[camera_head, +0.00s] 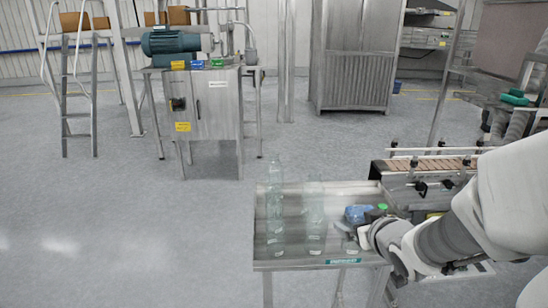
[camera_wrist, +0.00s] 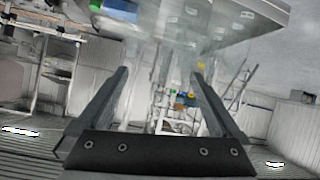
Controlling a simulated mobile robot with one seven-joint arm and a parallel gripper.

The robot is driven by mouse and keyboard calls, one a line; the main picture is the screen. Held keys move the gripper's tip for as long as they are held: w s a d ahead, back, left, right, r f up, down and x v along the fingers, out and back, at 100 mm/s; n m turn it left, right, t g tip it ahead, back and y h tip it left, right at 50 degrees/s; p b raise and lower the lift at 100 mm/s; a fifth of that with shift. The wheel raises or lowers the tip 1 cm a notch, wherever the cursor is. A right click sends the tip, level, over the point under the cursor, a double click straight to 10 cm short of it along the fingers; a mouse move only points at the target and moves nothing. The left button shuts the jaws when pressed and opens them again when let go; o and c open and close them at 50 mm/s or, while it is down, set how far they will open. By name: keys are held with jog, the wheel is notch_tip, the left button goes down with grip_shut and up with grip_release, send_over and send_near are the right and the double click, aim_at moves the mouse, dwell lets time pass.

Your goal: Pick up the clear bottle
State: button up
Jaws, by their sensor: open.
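Clear, see-through bottles stand upright on a small metal table in the head view: a tall one (camera_head: 275,205) at the left and another (camera_head: 315,220) to its right. Their outlines are faint. My gripper (camera_head: 362,238) is low over the table's right part, right of the bottles. In the wrist view my gripper (camera_wrist: 160,75) is open, with its two dark fingers spread apart. A faint, see-through shape shows between and beyond the fingers; I cannot tell whether a bottle is between them.
The metal table (camera_head: 290,263) also holds a blue item (camera_head: 357,214) and a green-topped item (camera_head: 383,208) close to my gripper. A conveyor (camera_head: 430,165) stands just behind at the right. A steel machine cabinet (camera_head: 210,105) stands farther back. The floor left of the table is clear.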

aim_at(323, 227)
jog(key=w+a+f+y+b, duration=0.1)
jog(key=w+a+f, duration=0.1)
jog(key=w+f, duration=0.1)
jog(key=w+a+f+y+b, duration=0.1)
jog(key=w+a+f, duration=0.1)
jog(key=w+f, duration=0.1)
jog(key=w+a+f+y+b, duration=0.1)
jog(key=w+f, duration=0.3)
jog(key=shift+w+a+n+t+b, duration=0.3)
jog(key=shift+w+a+n+t, duration=0.1)
jog(key=shift+f+b+x, duration=0.15)
jog(key=shift+b+x, duration=0.05)
jog(key=shift+x, duration=1.15)
jog(key=shift+f+b+x, duration=0.15)
jog(key=shift+b+x, duration=0.05)
jog(key=shift+x, duration=1.1)
jog(key=shift+s, duration=0.1)
jog(key=c, duration=1.2)
